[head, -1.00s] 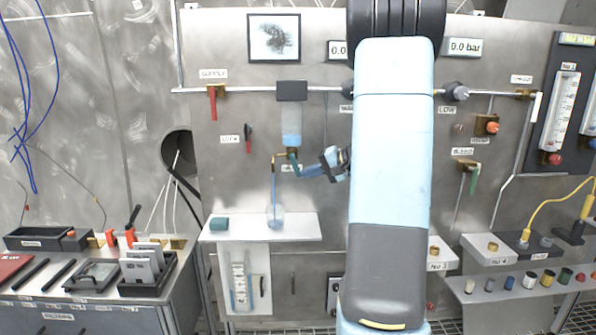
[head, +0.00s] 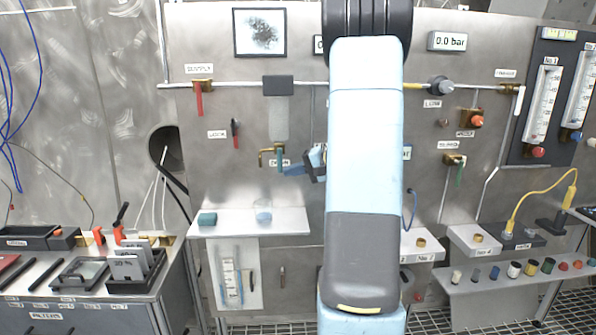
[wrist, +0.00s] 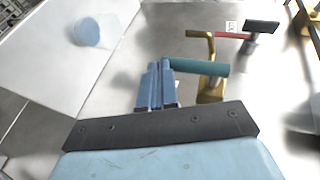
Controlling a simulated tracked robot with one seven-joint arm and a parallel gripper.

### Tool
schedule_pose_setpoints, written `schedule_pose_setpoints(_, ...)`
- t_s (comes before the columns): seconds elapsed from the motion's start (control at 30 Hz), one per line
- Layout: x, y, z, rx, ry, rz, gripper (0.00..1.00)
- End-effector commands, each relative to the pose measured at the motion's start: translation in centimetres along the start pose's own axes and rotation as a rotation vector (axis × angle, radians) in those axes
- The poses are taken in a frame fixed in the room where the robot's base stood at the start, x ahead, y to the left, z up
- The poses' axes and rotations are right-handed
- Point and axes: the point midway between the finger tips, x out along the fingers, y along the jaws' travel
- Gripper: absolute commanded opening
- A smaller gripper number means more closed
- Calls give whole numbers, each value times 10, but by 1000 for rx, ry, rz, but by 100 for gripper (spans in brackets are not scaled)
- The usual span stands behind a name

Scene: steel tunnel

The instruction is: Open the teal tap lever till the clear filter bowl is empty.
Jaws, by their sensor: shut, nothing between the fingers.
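The clear filter bowl (head: 279,120) hangs under its dark cap on the wall pipe and looks pale grey, with no blue liquid showing. Below it is a brass tap with a bent spout (head: 264,153). The teal tap lever (wrist: 200,66) runs sideways from the brass tap body (wrist: 210,92) in the wrist view. My gripper (wrist: 156,82) is shut and empty, its fingertips close to the lever's free end; I cannot tell if they touch. No stream shows under the spout.
A clear beaker (head: 263,214) with bluish contents stands on the white shelf (head: 292,222) below the tap, beside a teal block (head: 208,219). A red supply lever (head: 199,102) and a dark, red-tipped lever (head: 236,133) are on the wall to the left.

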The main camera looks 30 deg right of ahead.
Motion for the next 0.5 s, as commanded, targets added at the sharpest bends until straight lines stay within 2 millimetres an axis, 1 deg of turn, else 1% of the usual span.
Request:
schedule_pose_setpoints(0.17,-2,1,-1,0,0,0,0)
schedule_pose_setpoints(0.27,-8,3,-2,0,-1,0,0)
schedule_pose_setpoints(0.47,-30,13,-9,-2,-6,0,0)
schedule_pose_setpoints(0.5,-39,16,-9,-2,-5,0,0)
